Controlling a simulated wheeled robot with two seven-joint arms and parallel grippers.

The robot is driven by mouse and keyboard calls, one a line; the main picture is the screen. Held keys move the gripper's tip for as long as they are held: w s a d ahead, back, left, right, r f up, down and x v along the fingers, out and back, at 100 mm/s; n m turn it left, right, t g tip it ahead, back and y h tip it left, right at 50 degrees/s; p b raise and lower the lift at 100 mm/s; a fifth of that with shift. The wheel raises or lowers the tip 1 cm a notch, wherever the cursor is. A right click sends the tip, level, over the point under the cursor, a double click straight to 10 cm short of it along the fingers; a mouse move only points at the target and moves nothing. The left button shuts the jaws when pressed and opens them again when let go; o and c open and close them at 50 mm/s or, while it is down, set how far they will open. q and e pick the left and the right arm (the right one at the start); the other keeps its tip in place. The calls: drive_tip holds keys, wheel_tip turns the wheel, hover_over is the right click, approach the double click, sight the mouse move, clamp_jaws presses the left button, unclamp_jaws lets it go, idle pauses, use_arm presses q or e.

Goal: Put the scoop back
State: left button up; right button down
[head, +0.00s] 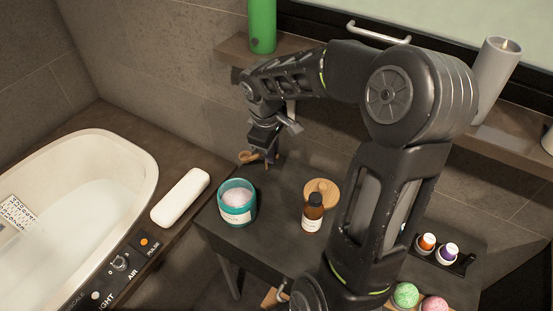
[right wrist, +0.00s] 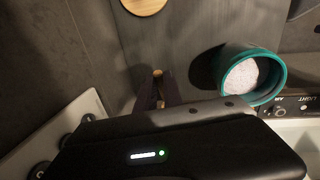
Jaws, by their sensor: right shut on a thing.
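The wooden scoop (head: 248,157) is in my right gripper (head: 266,148), which is shut on it and points down. In the head view it is just behind and above the jar, apart from it. In the right wrist view only a small wooden end of the scoop (right wrist: 157,73) shows between the fingers (right wrist: 157,92). The teal jar (head: 237,218) stands open on the dark table, with pale granules inside. It also shows in the right wrist view (right wrist: 276,84), to the right of the fingers. My left gripper is out of view.
A round wooden lid (head: 326,187) lies on the table (head: 268,225) behind a brown bottle (head: 313,215). It also shows in the right wrist view (right wrist: 144,4). A white bath pillow (head: 181,196) and bathtub (head: 140,150) are left. Small bottles (head: 427,242) stand right.

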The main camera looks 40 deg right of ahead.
drive_tip(key=shift+s+d, duration=0.1)
drive_tip(key=shift+d, duration=0.05)
drive_tip(key=f, duration=0.2)
drive_tip(key=shift+s+d+f, duration=0.25)
drive_tip(key=shift+s+f, duration=0.15)
drive_tip(key=shift+f, duration=0.35)
drive_tip(key=shift+w+f, duration=0.1)
drive_tip(key=c, duration=1.5)
unclamp_jaws()
drive_tip(key=shift+s+a+r, duration=0.1)
drive_tip(key=shift+a+r, duration=0.1)
drive_tip(key=shift+r, duration=1.1)
drive_tip(key=shift+s+a+r, duration=0.1)
drive_tip(key=shift+a+r, duration=0.1)
drive_tip(key=shift+r, duration=1.05)
drive_tip(key=shift+s+a+r, duration=0.1)
drive_tip(key=shift+a+r, duration=0.1)
drive_tip(key=shift+r, duration=1.1)
